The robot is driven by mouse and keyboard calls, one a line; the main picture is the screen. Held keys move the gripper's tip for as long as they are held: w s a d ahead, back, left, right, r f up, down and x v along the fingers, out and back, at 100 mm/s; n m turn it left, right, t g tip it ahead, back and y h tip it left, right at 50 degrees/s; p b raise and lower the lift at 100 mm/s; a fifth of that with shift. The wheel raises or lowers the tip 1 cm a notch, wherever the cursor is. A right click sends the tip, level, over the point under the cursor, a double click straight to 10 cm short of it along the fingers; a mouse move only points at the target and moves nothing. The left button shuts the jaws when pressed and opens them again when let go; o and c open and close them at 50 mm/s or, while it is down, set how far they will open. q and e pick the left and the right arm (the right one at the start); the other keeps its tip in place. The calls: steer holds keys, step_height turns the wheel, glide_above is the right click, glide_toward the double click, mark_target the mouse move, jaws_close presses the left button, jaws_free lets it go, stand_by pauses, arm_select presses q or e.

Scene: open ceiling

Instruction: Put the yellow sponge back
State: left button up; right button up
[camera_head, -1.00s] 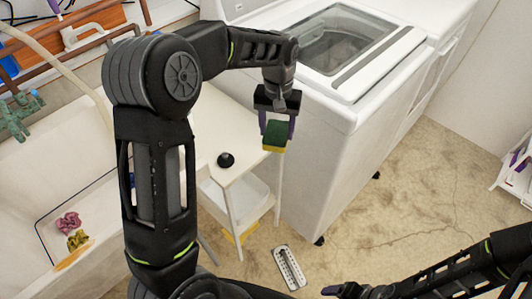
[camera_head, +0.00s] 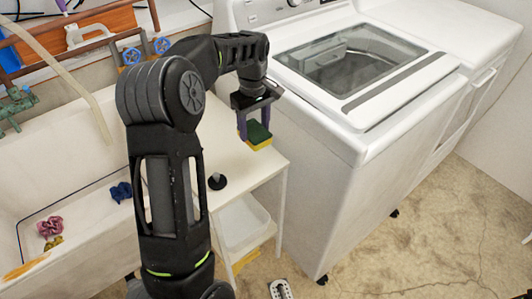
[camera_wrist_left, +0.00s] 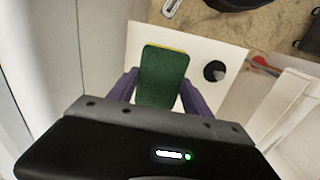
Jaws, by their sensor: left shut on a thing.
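The sponge (camera_head: 258,136) has a dark green top and a yellow lower layer. My left gripper (camera_head: 256,128) is shut on it, its purple fingers at the sponge's two sides. In the head view the sponge is held over the back right part of the small white table (camera_head: 240,165); I cannot tell how high it is above the top. In the left wrist view the green face of the sponge (camera_wrist_left: 163,75) lies between the fingers (camera_wrist_left: 160,90), with the white tabletop (camera_wrist_left: 200,50) behind it. My right gripper is not in view.
A small black knobbed object (camera_head: 217,181) stands on the tabletop. A white washing machine (camera_head: 330,130) stands close on the right. A sink (camera_head: 80,215) holding crumpled cloths is on the left. A white bin (camera_head: 242,225) sits on the shelf below.

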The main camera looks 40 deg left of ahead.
arm_select(q)
steer(key=shift+w+a, duration=0.2)
steer(key=shift+w, duration=0.1)
steer(key=shift+f, duration=3.05)
steer(key=shift+f, duration=0.1)
steer(key=shift+f, duration=1.8)
steer(key=shift+f, duration=0.15)
steer(key=o, duration=1.2)
